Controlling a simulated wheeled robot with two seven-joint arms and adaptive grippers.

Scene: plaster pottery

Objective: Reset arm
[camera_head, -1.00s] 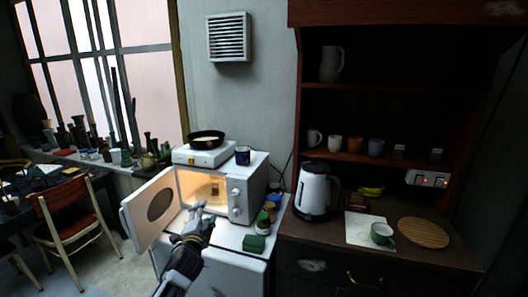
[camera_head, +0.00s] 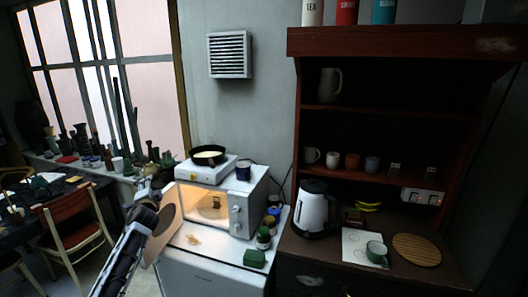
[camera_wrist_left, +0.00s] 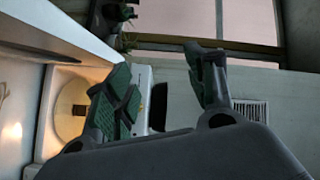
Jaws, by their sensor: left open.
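My left gripper (camera_head: 150,188) is open and empty. It is raised on the left side of the white microwave (camera_head: 250,215), next to the open microwave door (camera_head: 168,228). My left arm comes up from the lower left, partly in front of the door. I cannot tell whether the arm touches the door. In the left wrist view the two dark fingers (camera_wrist_left: 158,68) are spread apart with nothing between them. The lit microwave interior shows beyond them at the left. A small brown object (camera_head: 216,203) is inside the microwave. My right gripper is out of view.
A hot plate with a black pan (camera_head: 207,155) and a dark mug (camera_head: 243,170) are on the microwave. A beige item (camera_head: 193,239), jars and a green block (camera_head: 254,258) are on the white top. A kettle (camera_head: 315,210) stands right. A chair (camera_head: 75,220) is left.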

